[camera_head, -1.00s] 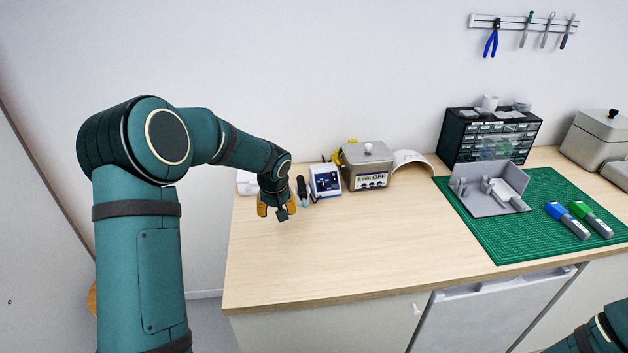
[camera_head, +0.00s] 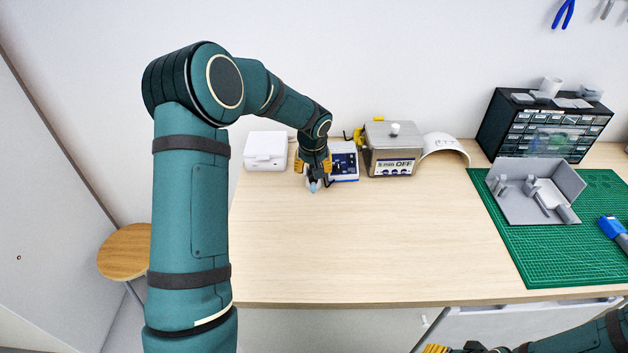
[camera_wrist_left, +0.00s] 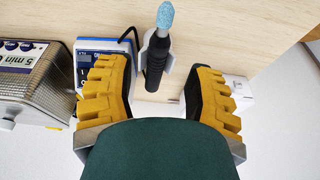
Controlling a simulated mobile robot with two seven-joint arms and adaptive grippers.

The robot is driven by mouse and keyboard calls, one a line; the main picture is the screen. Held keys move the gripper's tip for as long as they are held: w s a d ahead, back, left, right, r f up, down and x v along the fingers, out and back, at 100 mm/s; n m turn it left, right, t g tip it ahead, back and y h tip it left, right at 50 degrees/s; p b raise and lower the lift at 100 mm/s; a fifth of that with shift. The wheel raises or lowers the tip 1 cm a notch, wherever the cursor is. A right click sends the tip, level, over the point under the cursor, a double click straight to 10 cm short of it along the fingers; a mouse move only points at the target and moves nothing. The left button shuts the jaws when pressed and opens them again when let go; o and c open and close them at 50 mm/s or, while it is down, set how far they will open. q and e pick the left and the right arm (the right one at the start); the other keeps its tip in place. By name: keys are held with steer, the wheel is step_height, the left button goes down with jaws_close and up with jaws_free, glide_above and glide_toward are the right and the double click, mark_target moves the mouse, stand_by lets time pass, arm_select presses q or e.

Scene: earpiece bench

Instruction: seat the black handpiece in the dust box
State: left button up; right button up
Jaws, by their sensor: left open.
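The black handpiece (camera_wrist_left: 157,62) with a rough blue tip lies in a light cradle in the left wrist view, a cord close by. In the head view only its blue tip (camera_head: 315,187) shows clearly, below my left gripper (camera_head: 315,168). That gripper is open, its yellow-backed fingers on either side of the handpiece in the wrist view (camera_wrist_left: 160,78), with gaps to it. The dust box (camera_head: 535,205), a grey open-fronted tray with raised fittings inside, stands on the green mat at the right. My right gripper (camera_head: 436,348) is mostly cut off at the bottom edge.
A blue-and-white control unit (camera_head: 344,163) stands right beside the left gripper, then a metal ultrasonic cleaner (camera_head: 392,160) and a white arched cover (camera_head: 446,146). A white box (camera_head: 265,150) is to the left. Drawers (camera_head: 530,132) stand behind the green mat (camera_head: 545,262). The middle bench is clear.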

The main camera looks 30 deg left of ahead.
mark_target(313, 178)
arm_select(q)
steer(key=b+x, duration=0.2)
steer(key=x, duration=0.3)
steer(key=shift+w+f+b, duration=0.2)
steer(key=shift+f+b, duration=0.45)
steer(key=shift+b, duration=0.05)
arm_select(e)
steer(key=shift+s+a+f, duration=0.1)
steer(key=shift+f, duration=1.9)
arm_select(q)
steer(key=shift+a, duration=0.1)
steer(key=c, duration=0.9)
jaws_close()
steer(key=shift+r, duration=0.2)
arm_select(e)
steer(key=shift+r, duration=0.1)
arm_select(q)
step_height(313, 178, up, 7)
steer(key=p, duration=0.3)
steer(key=shift+p, duration=0.35)
steer(key=shift+f, duration=0.15)
arm_select(e)
step_height(313, 178, up, 3)
steer(key=shift+r, duration=0.15)
